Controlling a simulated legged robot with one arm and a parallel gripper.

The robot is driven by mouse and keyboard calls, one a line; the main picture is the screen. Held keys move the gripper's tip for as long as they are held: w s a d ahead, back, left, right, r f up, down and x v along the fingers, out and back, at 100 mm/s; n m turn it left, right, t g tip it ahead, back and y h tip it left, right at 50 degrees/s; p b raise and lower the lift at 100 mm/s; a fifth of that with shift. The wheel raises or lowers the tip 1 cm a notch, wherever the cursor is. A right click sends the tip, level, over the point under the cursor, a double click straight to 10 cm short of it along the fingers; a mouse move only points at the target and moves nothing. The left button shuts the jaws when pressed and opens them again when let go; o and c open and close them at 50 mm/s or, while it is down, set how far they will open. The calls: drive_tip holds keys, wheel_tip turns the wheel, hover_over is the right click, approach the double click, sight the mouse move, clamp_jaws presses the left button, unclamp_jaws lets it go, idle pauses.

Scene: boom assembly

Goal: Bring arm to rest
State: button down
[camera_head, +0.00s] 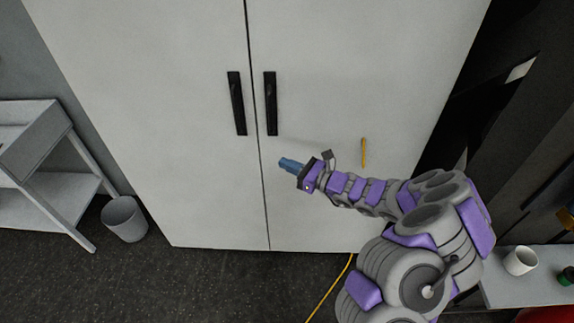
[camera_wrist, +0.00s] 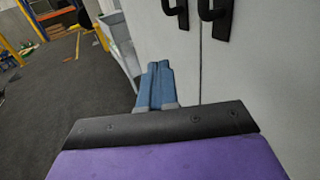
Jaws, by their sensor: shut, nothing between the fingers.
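My gripper (camera_head: 288,164) is shut and empty, its blue fingers together. In the head view it is in front of the white cabinet, below the two black handles. My purple and grey arm reaches from the lower right toward the left. In the wrist view the gripper (camera_wrist: 156,85) shows at the centre, with the cabinet face close on its right. I cannot tell how far the fingertips are from the cabinet.
The white cabinet (camera_head: 150,60) has closed doors with black handles (camera_head: 237,103). A grey shelf unit (camera_head: 40,140) and a bin (camera_head: 124,218) stand left. A white mug (camera_head: 520,261) sits on a surface at right. A yellow cable (camera_head: 330,290) lies on the dark floor. Open floor shows in the wrist view (camera_wrist: 50,110).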

drive_tip(key=s+a+r+n+g, duration=0.5)
drive_tip(key=s+r+n, duration=0.2)
drive_tip(key=s, duration=0.2)
drive_tip(key=s+a+r+n+g, duration=0.4)
drive_tip(key=s+r+n+g, duration=0.1)
drive_tip(key=s+r+n, duration=0.3)
drive_tip(key=s+d+n+g+h, duration=0.25)
drive_tip(key=s+n+h, duration=0.25)
drive_tip(key=s, duration=0.8)
drive_tip(key=s+d+f+n+t+h, duration=0.1)
drive_tip(key=s+d+h, duration=0.4)
drive_tip(key=d, duration=0.5)
drive_tip(key=s+d+f+n+t+h, duration=0.1)
drive_tip(key=s+d+f+n+h, duration=0.1)
drive_tip(key=s+d+h, duration=0.3)
drive_tip(key=s+d, duration=0.4)
drive_tip(key=d, duration=0.2)
drive_tip(key=shift+d+f+n+h, duration=0.15)
drive_tip(key=shift+d+n+h, duration=0.05)
drive_tip(key=shift+n+h, duration=0.2)
